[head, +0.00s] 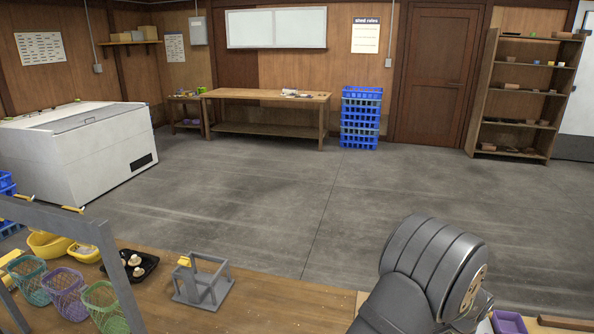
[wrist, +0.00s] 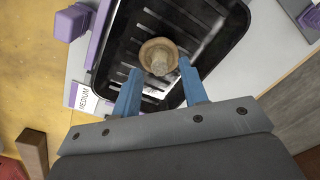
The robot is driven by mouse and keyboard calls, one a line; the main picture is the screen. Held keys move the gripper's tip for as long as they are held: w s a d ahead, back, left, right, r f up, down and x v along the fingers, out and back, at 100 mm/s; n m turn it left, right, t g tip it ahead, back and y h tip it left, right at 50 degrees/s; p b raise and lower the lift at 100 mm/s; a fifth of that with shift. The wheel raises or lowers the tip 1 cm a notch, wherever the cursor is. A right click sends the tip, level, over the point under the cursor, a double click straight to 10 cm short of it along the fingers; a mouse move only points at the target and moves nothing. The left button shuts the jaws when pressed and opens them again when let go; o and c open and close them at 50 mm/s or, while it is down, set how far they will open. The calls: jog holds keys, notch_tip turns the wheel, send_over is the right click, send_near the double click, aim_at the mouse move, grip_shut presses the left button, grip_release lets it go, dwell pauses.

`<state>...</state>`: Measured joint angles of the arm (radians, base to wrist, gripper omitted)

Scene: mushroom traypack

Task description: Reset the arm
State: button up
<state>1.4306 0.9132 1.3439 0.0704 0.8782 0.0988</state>
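In the wrist view my gripper (wrist: 158,72) has two blue fingers spread apart. A brownish mushroom (wrist: 159,57) lies stem toward the camera between and just beyond the fingertips, over a black slotted tray (wrist: 222,42). The fingers do not appear to close on it. The tray sits in a holder with purple parts (wrist: 72,23) and a label reading "MEDIUM" (wrist: 84,98). In the head view my dark arm fills the lower right, and the gripper is hidden behind it or out of frame.
In the head view, another black tray (head: 150,262) with mushrooms stands on the wooden bench (head: 270,290), beside a grey stand (head: 203,283). Green (head: 103,300) and purple (head: 64,289) baskets and a grey frame (head: 62,215) are at left. Bench space right of the stand is clear.

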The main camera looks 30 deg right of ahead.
notch_tip(320, 180, down, 2)
jog(key=shift+f, duration=0.1)
jog(key=r, duration=0.3)
jog(key=s+r, duration=0.1)
jog(key=r, duration=0.1)
jog(key=shift+a+r, duration=0.15)
jog(key=shift+r, duration=0.1)
jog(key=s+a+r, duration=0.4)
jog(key=s+r, duration=0.2)
jog(key=s, duration=0.4)
jog(key=w+a, duration=0.3)
jog(key=w, duration=1.1)
jog(key=shift+m+g, duration=0.3)
jog(key=w+f, duration=0.2)
jog(key=w, duration=0.1)
jog(key=w+f, duration=0.3)
jog(key=w, duration=0.1)
jog(key=w+d+f, duration=0.1)
jog(key=w+f, duration=0.2)
jog(key=w, duration=0.1)
jog(key=shift+f, duration=0.35)
